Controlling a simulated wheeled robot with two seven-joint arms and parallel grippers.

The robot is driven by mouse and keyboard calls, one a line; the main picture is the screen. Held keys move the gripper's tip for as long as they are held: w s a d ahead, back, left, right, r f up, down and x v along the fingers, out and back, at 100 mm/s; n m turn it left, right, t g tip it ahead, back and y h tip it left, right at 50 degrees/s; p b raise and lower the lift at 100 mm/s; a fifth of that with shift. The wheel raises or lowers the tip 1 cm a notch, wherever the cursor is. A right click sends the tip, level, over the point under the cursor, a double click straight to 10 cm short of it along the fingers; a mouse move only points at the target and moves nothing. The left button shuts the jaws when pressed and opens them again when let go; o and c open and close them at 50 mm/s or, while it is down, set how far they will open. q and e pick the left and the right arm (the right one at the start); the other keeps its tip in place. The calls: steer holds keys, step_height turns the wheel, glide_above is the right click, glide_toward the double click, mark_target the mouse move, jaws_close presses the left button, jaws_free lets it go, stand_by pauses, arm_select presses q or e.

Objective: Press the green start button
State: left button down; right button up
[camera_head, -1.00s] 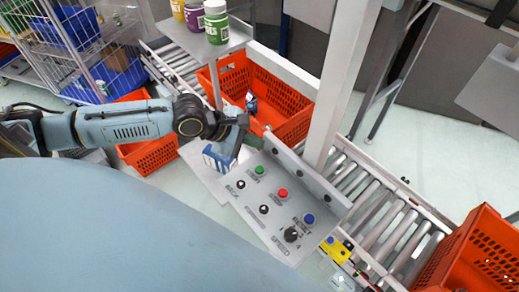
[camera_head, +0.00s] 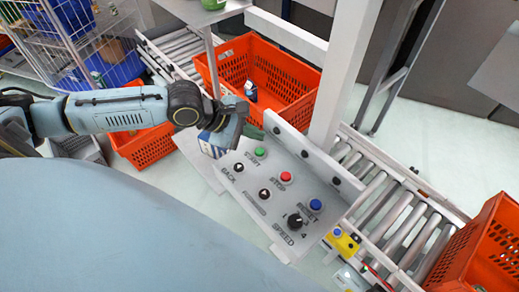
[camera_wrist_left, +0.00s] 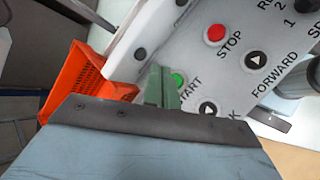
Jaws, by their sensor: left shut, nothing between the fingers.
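The green start button (camera_head: 260,152) is at the top left of the grey control panel (camera_head: 283,222), beside the red stop button (camera_head: 286,176). In the left wrist view the green button (camera_wrist_left: 178,79) shows just right of the fingertips of my left gripper (camera_wrist_left: 160,88). That gripper (camera_head: 254,132) is shut with nothing between its fingers. Its tips are close to the button, just above it in the head view; I cannot tell whether they touch it. My right gripper is not in view.
The panel also carries a blue reset button (camera_head: 315,204), black buttons and a speed knob (camera_head: 295,221). A yellow box with a blue button (camera_head: 342,241) is beside it. An orange tote (camera_head: 278,72) stands on the roller conveyor (camera_head: 405,225) behind. A white post (camera_head: 345,75) rises beside the panel.

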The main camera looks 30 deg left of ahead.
mark_target(255, 152)
arm_select(q)
steer(key=shift+f, duration=1.5)
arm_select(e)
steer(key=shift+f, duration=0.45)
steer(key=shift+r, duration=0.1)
arm_select(q)
steer(key=shift+f+p, duration=0.3)
steer(key=shift+p, duration=0.15)
steer(key=shift+f, duration=0.15)
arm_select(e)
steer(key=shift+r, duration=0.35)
